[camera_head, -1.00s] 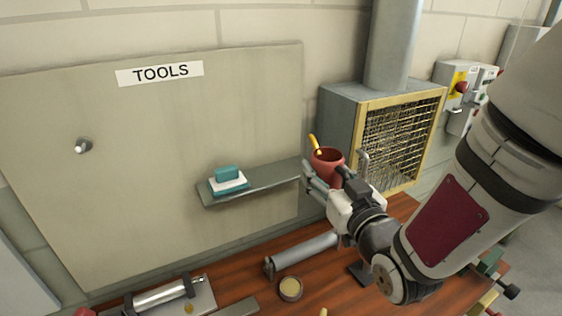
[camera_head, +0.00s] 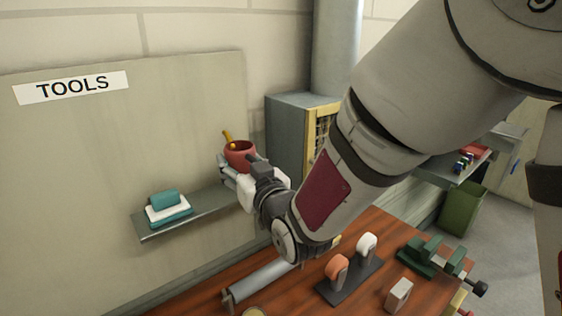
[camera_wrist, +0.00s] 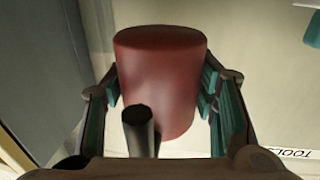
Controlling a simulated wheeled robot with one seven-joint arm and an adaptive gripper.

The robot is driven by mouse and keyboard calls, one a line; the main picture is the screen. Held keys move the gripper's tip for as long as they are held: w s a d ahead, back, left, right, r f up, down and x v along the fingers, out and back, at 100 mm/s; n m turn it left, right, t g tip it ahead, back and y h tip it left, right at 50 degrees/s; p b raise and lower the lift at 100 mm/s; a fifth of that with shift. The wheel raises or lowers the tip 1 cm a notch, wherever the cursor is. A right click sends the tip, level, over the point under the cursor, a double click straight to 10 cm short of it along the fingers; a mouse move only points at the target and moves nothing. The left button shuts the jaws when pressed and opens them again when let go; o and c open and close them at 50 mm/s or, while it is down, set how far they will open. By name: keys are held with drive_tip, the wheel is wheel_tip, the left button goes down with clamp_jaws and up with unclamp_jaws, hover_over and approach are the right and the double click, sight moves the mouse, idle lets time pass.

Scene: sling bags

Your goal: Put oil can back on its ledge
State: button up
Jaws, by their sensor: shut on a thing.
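The oil can (camera_head: 241,154) is a red, rounded can with a yellow spout sticking up at its top. My gripper (camera_head: 232,172) is shut on it, with fingers around its sides. In the wrist view the red body (camera_wrist: 163,75) fills the space between the fingers (camera_wrist: 162,88), with a dark tube in front of it. The can looks roughly upright by the right end of the grey ledge (camera_head: 205,207) on the tools board. My gripper hides that end, so I cannot tell whether the can touches the ledge.
A teal-and-white item (camera_head: 168,207) sits on the ledge's left part. A grey box heater (camera_head: 290,128) with a yellow frame stands just right of the can. Below, the wooden bench (camera_head: 375,225) holds a grey tube (camera_head: 262,282), a dark stand and a green vise (camera_head: 435,258).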

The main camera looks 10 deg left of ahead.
sight(234, 158)
drive_tip(key=x, duration=0.3)
drive_tip(key=shift+w+a+f, duration=0.1)
drive_tip(key=shift+w+a, duration=0.05)
drive_tip(key=shift+a, duration=0.15)
drive_tip(key=shift+w+f+p, duration=0.1)
drive_tip(key=shift+f+p, duration=0.55)
drive_tip(key=shift+f, duration=1.15)
drive_tip(key=shift+f, duration=0.2)
drive_tip(key=o, duration=1.4)
drive_tip(key=shift+r, duration=0.1)
drive_tip(key=shift+r, duration=0.15)
drive_tip(key=b+v, duration=0.1)
drive_tip(key=v, duration=1.1)
drive_tip(key=shift+a, duration=0.1)
